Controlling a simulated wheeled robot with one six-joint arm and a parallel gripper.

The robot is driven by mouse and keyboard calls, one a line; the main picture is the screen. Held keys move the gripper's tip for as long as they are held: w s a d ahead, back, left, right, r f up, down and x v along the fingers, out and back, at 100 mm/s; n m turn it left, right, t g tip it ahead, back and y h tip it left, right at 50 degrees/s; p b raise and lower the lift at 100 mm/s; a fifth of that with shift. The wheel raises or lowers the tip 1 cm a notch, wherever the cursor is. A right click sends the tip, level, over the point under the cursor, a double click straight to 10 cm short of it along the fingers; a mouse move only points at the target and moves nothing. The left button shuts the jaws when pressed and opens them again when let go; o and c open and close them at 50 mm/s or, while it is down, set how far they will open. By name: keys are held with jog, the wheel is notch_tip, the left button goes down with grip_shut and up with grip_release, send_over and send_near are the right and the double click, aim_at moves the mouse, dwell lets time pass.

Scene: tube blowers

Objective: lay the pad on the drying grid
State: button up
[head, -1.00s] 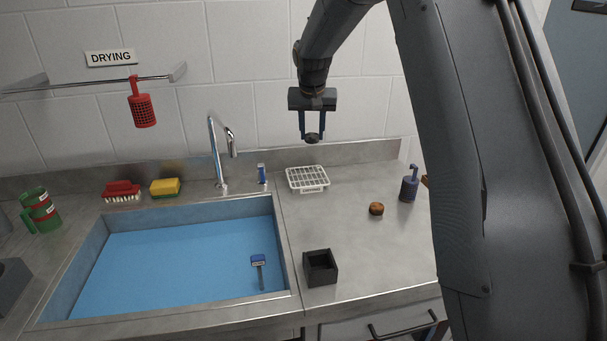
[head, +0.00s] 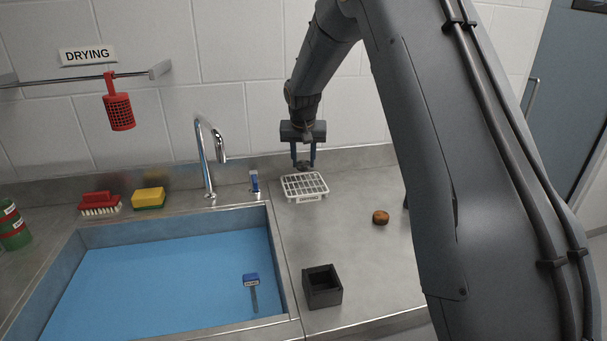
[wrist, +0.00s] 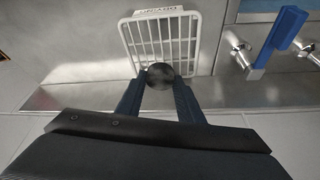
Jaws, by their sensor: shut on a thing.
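The drying grid (head: 305,187) is a white wire rack with a "DRYING" label on its front, on the steel counter right of the sink. It also shows in the wrist view (wrist: 196,28). My gripper (head: 304,165) points down at the grid's back edge. It is shut on a small dark round pad (wrist: 160,74), which shows between the fingertips in the wrist view. The pad overlaps the grid's wall-side edge there. I cannot tell whether it touches the grid. The grid looks empty of other things.
The tap (head: 209,160) and a blue-handled valve (head: 255,182) stand left of the grid. The wall is close behind. A brown round piece (head: 380,217) and a black open box (head: 322,287) stand on the counter.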

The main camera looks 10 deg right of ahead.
aim_at(303, 166)
jog(key=shift+f+p, duration=0.6)
jog(key=shift+f, duration=1.9)
jog(key=shift+f, duration=0.15)
jog(key=o, duration=1)
jog(key=shift+s+r, duration=0.1)
jog(key=shift+r, duration=0.45)
jog(key=b+v, duration=0.3)
jog(key=v, duration=0.8)
jog(key=shift+s+r, duration=0.1)
jog(key=shift+r, duration=0.05)
